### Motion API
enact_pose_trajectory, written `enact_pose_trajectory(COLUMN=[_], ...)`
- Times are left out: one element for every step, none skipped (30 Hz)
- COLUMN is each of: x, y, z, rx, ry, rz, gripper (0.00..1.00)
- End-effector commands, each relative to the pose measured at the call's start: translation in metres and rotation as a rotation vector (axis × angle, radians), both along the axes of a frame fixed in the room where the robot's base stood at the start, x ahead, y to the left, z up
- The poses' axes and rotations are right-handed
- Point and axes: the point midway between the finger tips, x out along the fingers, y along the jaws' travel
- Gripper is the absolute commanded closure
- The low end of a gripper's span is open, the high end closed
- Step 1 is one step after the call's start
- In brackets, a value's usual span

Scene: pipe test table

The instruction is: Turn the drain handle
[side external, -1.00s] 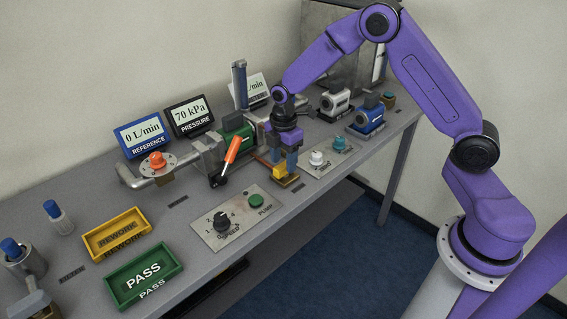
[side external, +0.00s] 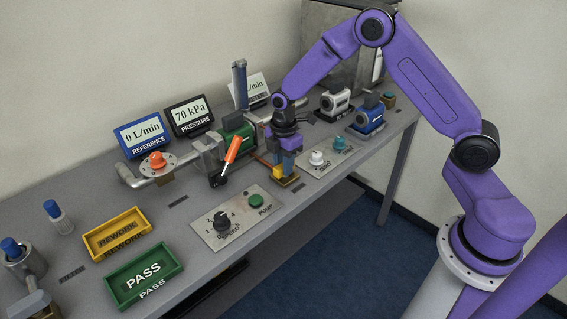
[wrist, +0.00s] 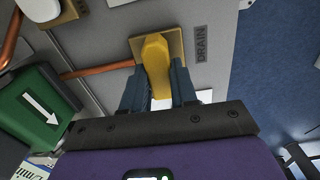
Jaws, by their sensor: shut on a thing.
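The yellow drain handle (wrist: 155,52) stands on a brass-coloured base (wrist: 174,42) beside the DRAIN label (wrist: 201,44) in the wrist view. My gripper (wrist: 158,78) has its two blue-grey fingers on either side of the handle and is shut on it. In the side view my gripper (side external: 284,168) reaches down from above at the front part of the table. The yellow handle (side external: 277,171) shows only partly there, behind the fingers.
A copper pipe (wrist: 98,70) runs to the handle's base. A speed panel (side external: 232,226) lies left-front, and a panel with white and teal knobs (side external: 318,158) lies right.

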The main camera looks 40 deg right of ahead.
Motion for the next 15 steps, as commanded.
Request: enact_pose_trajectory(x=[-0.0004,-0.0003,-0.0001,0.0,0.0001,0.0003,0.0003,0.0005,0.0007,0.0008,0.0008,0.0006,0.0007,0.001,0.0012], y=[-0.0002,-0.0001,-0.0002,-0.0002,-0.0002,-0.0002,-0.0001,-0.0004,-0.0001,-0.0004,-0.0005,-0.0006,-0.0006,-0.0005,-0.0007], z=[0.0002,0.0003,0.0004,0.0005,0.0005,0.0006,0.0006,0.0006,0.0007,0.0007,0.0006,0.0005,0.0005,0.0006,0.0006], rx=[-0.001,-0.001,-0.001,-0.001,-0.001,-0.001,-0.001,-0.001,-0.001,-0.001,-0.001,-0.002,-0.002,-0.002,-0.001], ry=[0.002,0.002,0.002,0.002,0.001,0.001,0.001,0.001,0.001,0.001,0.001,0.002,0.002,0.002,0.001], rz=[-0.014,-0.025,-0.043,-0.058,-0.076,-0.101,-0.121,-0.145,-0.176,-0.201,-0.228,-0.265,-0.294,-0.322,-0.361], gripper=[1.0,1.0,1.0,1.0,1.0,1.0,1.0,1.0,1.0,1.0,1.0,1.0,1.0,1.0,1.0])
